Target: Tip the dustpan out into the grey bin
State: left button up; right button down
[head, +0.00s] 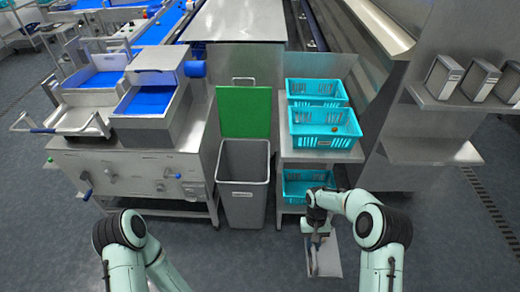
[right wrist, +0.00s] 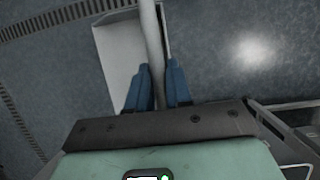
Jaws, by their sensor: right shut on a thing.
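The dustpan (head: 330,262) is a pale grey-white pan, low down at the lower right of centre in the head view. My right gripper (head: 316,238) is shut on its long pale handle. In the right wrist view the handle (right wrist: 152,35) runs between the two blue fingers (right wrist: 158,88), with the pan (right wrist: 118,55) beside it. I cannot make out anything lying in the pan. The grey bin (head: 243,195) stands left of the gripper, its green lid (head: 245,112) raised and its top open. My left gripper is out of the frame.
A steel rack with turquoise crates (head: 325,140) stands right of the bin, close behind my right gripper. A steel machine (head: 135,165) with blue trays stands left of the bin. A shelf (head: 440,150) is at right. The floor in front of the bin is clear.

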jog(key=shift+w+r, duration=0.8)
jog(key=shift+r, duration=0.1)
jog(key=shift+f, duration=0.15)
notch_tip(320, 180, up, 11)
jog(key=s, duration=0.1)
jog(key=shift+s, duration=0.25)
jog(key=shift+a+f, duration=0.1)
